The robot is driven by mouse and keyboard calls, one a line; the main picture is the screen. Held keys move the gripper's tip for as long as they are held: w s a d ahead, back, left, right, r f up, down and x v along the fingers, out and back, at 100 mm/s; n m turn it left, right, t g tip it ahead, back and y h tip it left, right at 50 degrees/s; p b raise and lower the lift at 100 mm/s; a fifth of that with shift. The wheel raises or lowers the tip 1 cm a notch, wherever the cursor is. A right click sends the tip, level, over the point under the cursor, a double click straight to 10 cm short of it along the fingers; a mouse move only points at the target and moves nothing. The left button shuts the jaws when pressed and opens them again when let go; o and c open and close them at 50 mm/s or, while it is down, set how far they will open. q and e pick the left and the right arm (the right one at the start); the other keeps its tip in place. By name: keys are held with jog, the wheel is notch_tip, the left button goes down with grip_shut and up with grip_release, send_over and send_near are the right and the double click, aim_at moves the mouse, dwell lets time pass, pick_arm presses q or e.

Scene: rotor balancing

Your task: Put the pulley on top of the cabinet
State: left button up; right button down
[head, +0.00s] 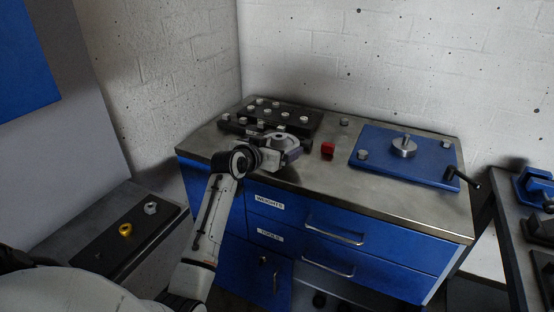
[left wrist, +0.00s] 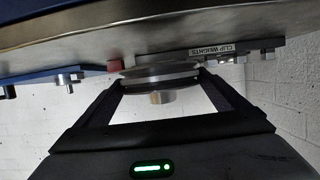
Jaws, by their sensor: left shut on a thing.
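The cabinet is blue with a bare steel top (head: 330,178) and drawers in front. My left gripper (head: 284,147) is over the cabinet top, just in front of the black weight tray. In the left wrist view, which looks upside down, its two dark fingers (left wrist: 158,88) are shut on the pulley (left wrist: 158,78), a round grey metal disc with a short hub. The pulley is close to the steel top; I cannot tell whether it touches. In the head view the gripper partly hides it. My right gripper is not in view.
The black weight tray (head: 296,113) with several weights is at the back left of the top. A red block (head: 327,149) is right of my gripper. A blue plate (head: 420,171) with a metal hub is farther right. A side table (head: 165,204) stands at left.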

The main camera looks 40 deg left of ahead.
pick_arm(q)
jog(key=shift+f, duration=1.7)
jog(key=shift+f, duration=0.15)
jog(key=o, duration=1.5)
jog(key=shift+f, duration=0.2)
jog(key=shift+r, duration=0.1)
jog(key=v, duration=1.2)
jog(key=s+d+f+m+g+h, duration=0.1)
jog(key=s+d+f, duration=0.4)
jog(key=f, duration=0.4)
jog(key=s+d+f+m+g+h, duration=0.1)
jog(key=s+d+f+m+h, duration=0.1)
jog(key=d+f, duration=0.6)
jog(key=s+d+f+g+h, duration=0.1)
jog(key=s+d+f, duration=0.3)
jog(key=s+d, duration=0.1)
jog(key=s+d+f+m+g, duration=0.1)
jog(key=s+d+f, duration=0.3)
jog(key=s+d, duration=0.1)
jog(key=s+d+f+g+h, duration=0.1)
jog(key=s+d+f, duration=0.2)
jog(key=s+d, duration=0.2)
jog(key=shift+s+f+m+h, duration=0.3)
jog(key=shift+s+f, duration=0.1)
jog(key=shift+s, duration=0.45)
